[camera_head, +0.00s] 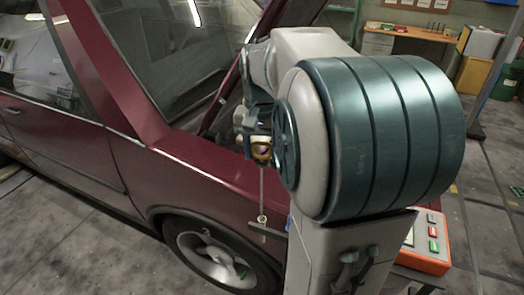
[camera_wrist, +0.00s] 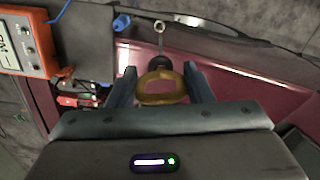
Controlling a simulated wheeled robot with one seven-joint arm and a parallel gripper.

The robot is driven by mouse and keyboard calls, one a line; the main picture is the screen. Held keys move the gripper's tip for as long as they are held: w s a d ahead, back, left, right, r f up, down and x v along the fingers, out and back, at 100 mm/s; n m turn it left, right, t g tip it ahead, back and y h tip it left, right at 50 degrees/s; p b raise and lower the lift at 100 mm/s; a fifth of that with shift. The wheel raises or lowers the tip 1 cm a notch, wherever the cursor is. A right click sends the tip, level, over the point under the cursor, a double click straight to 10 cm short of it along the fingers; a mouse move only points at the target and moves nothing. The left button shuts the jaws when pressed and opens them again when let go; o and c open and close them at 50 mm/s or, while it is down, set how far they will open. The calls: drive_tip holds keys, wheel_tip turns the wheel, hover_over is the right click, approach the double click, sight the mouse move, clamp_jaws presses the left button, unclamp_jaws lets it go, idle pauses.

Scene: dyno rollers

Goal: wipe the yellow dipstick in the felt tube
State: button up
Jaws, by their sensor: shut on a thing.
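My gripper (camera_head: 259,138) is shut on the yellow dipstick's loop handle (camera_head: 262,153) beside the car's open engine bay. In the wrist view the yellow handle (camera_wrist: 160,98) lies between the two fingers of my gripper (camera_wrist: 160,72), with a dark collar just beyond it. The thin grey rod (camera_head: 262,188) hangs almost straight down from the handle in the head view. Its lower end meets a small pale ring-like piece (camera_head: 262,219), perhaps the felt tube, also seen in the wrist view (camera_wrist: 159,27). I cannot tell whether the rod is inside it or only lined up.
The dark red car (camera_head: 205,170) stands close on the left, its front wheel (camera_head: 215,258) below the gripper. An orange control box (camera_head: 424,262) with buttons is at the lower right. A wooden workbench (camera_head: 410,32) stands far behind. Open floor lies at the right.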

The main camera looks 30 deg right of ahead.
wheel_tip(320, 180, up, 6)
drive_tip(key=p, duration=0.4)
drive_tip(key=shift+r+p, duration=0.25)
drive_tip(key=shift+p, duration=0.15)
drive_tip(key=shift+d, duration=0.1)
